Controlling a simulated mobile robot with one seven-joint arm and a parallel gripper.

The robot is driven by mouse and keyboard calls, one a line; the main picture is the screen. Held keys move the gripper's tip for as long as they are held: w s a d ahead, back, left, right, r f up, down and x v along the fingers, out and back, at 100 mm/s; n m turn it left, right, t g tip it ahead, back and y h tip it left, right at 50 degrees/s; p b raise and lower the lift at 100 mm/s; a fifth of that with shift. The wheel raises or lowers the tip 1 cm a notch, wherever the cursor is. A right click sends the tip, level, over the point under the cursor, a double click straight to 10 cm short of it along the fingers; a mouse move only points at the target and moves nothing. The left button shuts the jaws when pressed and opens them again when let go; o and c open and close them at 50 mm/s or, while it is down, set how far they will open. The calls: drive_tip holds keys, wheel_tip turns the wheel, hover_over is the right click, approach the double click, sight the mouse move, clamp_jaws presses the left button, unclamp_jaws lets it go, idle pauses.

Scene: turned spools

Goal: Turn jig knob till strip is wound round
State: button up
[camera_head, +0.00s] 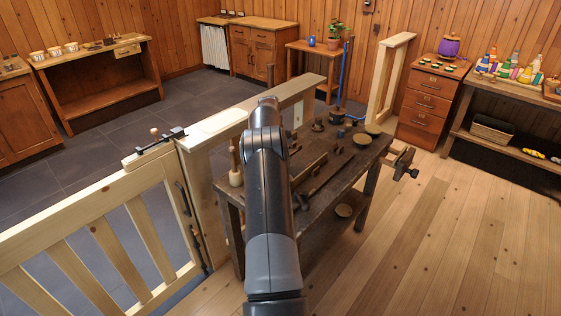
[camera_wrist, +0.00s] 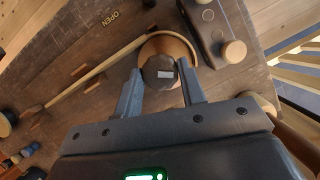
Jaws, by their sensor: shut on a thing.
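In the wrist view my gripper (camera_wrist: 160,76) is shut on a dark round knob (camera_wrist: 159,70) with a small pale mark on top. The knob sits at a tan wooden spool (camera_wrist: 170,43), partly hidden beneath it. A thin light wooden strip (camera_wrist: 95,72) runs fairly straight from the spool's side toward the lower left, ending near a small wooden piece (camera_wrist: 32,112). How far the strip wraps round the spool is hard to tell. In the head view my arm hides the gripper and the knob.
The jig is on a dark workbench (camera_head: 334,184) with small turned pieces and a vise (camera_head: 403,163) at its right. A dark block with round knobs (camera_wrist: 215,30) stands close right of the spool. "OPEN" (camera_wrist: 111,18) is lettered on the bench. A wooden gate (camera_head: 100,240) stands left.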

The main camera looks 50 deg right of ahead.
drive_tip(key=m, duration=0.2)
drive_tip(key=m+y, duration=0.1)
drive_tip(key=m, duration=0.1)
drive_tip(key=shift+s+d+m+t+y, duration=0.1)
drive_tip(key=shift+d+m+t+y, duration=0.05)
drive_tip(key=shift+m+t+y, duration=0.2)
drive_tip(key=m+t, duration=0.1)
drive_tip(key=m, duration=0.1)
drive_tip(key=m+y, duration=0.1)
drive_tip(key=m, duration=0.1)
drive_tip(key=shift+s+m+t, duration=0.1)
drive_tip(key=shift+m+t, duration=0.15)
drive_tip(key=shift+t, duration=0.1)
drive_tip(key=m, duration=0.2)
drive_tip(key=m+t, duration=0.1)
drive_tip(key=m, duration=0.1)
drive_tip(key=shift+s+m+t+y, duration=0.15)
drive_tip(key=shift+m+t+y, duration=0.1)
drive_tip(key=shift+m+t, duration=0.05)
drive_tip(key=shift+s+m+t, duration=0.1)
drive_tip(key=shift+m+t, duration=0.8)
drive_tip(key=shift+m, duration=1.3)
drive_tip(key=o, duration=1)
drive_tip(key=shift+d, duration=0.1)
